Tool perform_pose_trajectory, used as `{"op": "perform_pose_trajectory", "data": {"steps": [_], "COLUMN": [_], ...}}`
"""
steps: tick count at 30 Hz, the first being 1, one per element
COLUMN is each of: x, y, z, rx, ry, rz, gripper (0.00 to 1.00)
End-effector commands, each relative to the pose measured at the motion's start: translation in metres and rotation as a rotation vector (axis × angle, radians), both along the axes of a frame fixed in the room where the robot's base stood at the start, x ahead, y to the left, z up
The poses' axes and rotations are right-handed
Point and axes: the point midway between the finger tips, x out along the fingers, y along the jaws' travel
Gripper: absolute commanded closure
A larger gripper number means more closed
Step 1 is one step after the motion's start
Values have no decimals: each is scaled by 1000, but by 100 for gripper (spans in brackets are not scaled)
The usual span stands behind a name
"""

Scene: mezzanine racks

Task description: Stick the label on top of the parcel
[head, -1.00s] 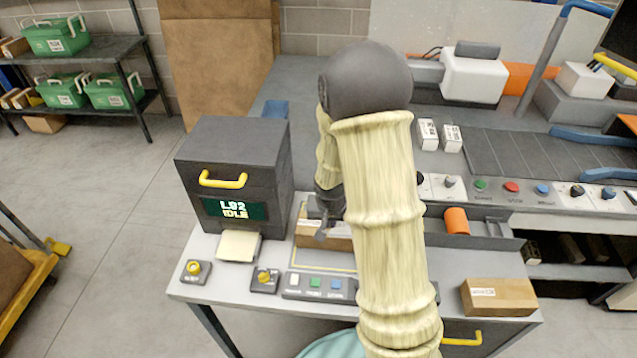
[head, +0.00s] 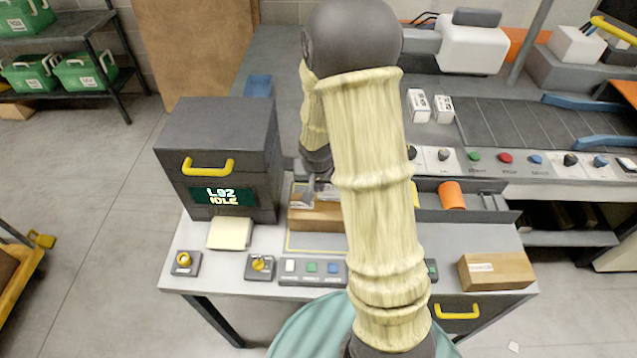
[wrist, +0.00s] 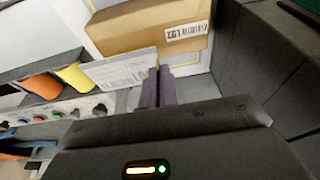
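The parcel (head: 316,219) is a brown cardboard box standing inside a yellow outline on the bench. It also shows at the top of the wrist view (wrist: 130,28), with a small barcode sticker on one face. My gripper (wrist: 160,86) has its two dark fingers close together, on the edge of a pale printed label (wrist: 120,68) that sticks out to the left. In the wrist view the label lies just short of the parcel. In the head view my gripper (head: 313,186) is just behind and above the parcel, and my arm hides the parcel's right end.
A dark label printer (head: 218,160) reading L92 IDLE stands left, with a pale pad (head: 230,233) before it. A second box (head: 497,271) sits at the right front. Control buttons (head: 313,270) line the front edge. A bin with an orange roll (head: 451,195) is right of my arm.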

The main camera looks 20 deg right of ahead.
Motion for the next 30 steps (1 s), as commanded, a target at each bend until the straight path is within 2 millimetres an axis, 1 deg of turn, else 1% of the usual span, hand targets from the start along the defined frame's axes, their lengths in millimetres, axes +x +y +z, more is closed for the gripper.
{"op": "perform_pose_trajectory", "data": {"steps": [1, 18, 23, 30], "x": [0, 0, 0, 0], "y": [0, 0, 0, 0], "z": [-6, -51, -56, -56], "rx": [0, 0, 0, 0], "ry": [1, 0, 0, 0], "rz": [0, 0, 2, 1], "gripper": [100, 100, 100, 100]}}
